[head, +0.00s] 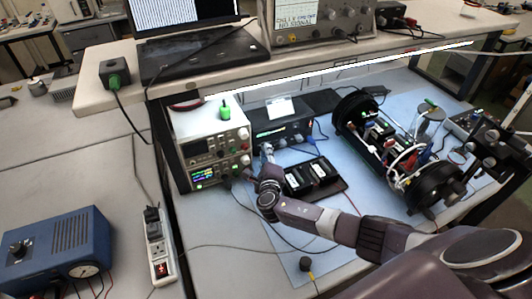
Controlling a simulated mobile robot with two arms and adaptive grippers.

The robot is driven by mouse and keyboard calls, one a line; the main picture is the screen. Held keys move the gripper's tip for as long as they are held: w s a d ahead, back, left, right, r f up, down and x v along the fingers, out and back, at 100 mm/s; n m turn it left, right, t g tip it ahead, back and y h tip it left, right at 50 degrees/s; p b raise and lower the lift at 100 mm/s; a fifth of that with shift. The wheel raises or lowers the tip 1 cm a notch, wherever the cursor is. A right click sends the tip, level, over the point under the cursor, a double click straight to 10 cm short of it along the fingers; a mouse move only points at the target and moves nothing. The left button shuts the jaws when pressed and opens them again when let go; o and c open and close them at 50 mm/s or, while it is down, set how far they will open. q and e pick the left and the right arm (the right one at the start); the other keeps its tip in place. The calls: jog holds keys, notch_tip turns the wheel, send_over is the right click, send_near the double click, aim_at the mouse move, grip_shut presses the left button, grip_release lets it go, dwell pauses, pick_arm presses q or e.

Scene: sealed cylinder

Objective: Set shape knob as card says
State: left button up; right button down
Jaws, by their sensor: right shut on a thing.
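A black box instrument (297,128) stands on the blue bench mat under the shelf, with a small lit display on its front. A white card (280,107) stands on its top; its writing is too small to read. My right gripper (266,150) reaches from the lower right to the left part of the instrument's front. It is shut on a small knob there, which the fingers mostly hide. My left gripper is not in view.
A light grey power supply (212,148) stands close left of my right gripper. A black tray (314,180) with white-topped modules lies just right of the wrist. The shelf (330,70) overhangs behind.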

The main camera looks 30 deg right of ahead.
dwell(0.4)
jog(key=c, duration=1.8)
grip_release()
jog(key=shift+v, duration=6)
jog(key=shift+f, duration=0.15)
